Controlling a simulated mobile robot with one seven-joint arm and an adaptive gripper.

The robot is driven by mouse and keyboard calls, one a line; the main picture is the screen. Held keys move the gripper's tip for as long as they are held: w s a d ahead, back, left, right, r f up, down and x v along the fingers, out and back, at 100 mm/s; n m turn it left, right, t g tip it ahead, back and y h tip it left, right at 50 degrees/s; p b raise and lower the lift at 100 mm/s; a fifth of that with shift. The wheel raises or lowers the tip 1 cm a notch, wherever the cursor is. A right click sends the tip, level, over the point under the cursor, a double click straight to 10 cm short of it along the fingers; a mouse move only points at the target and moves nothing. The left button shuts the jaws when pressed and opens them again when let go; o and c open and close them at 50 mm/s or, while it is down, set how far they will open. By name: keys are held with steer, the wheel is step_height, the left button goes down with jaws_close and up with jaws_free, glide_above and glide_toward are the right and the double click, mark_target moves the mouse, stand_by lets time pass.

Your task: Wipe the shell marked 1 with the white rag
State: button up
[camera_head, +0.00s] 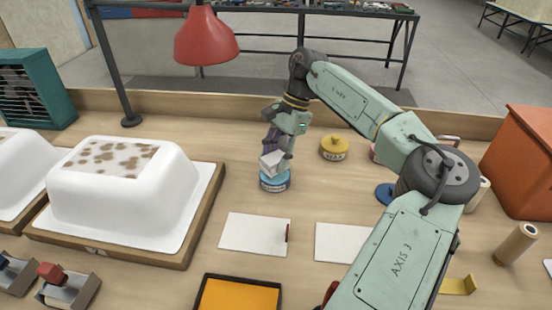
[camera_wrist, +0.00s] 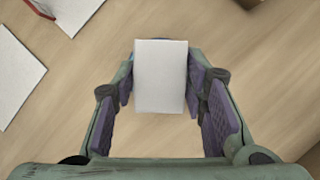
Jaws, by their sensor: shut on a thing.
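My gripper (camera_head: 273,152) points down over the middle of the bench. It is shut on a white folded block, which I take for the white rag (camera_head: 272,161); the rag also shows between the purple finger pads in the wrist view (camera_wrist: 161,75). A white upturned shell (camera_head: 120,205) sits on a wooden-edged base at the left, with a brown-spotted patch on its flat top. A second white shell (camera_head: 12,190) is cut off by the left edge. A small label (camera_head: 93,252) on the nearer base is too small to read, so I cannot tell which shell is marked 1.
A blue-lidded tin (camera_head: 275,182) stands just below my gripper in the head view. A yellow tin (camera_head: 334,147) is to its right. A red lamp (camera_head: 205,38) hangs over the back. White sheets (camera_head: 250,236) and an orange tray (camera_head: 238,296) lie in front.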

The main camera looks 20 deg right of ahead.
mark_target(269, 160)
steer(key=shift+r+p, duration=1.25)
steer(key=shift+r, duration=1.2)
steer(key=shift+f, duration=0.1)
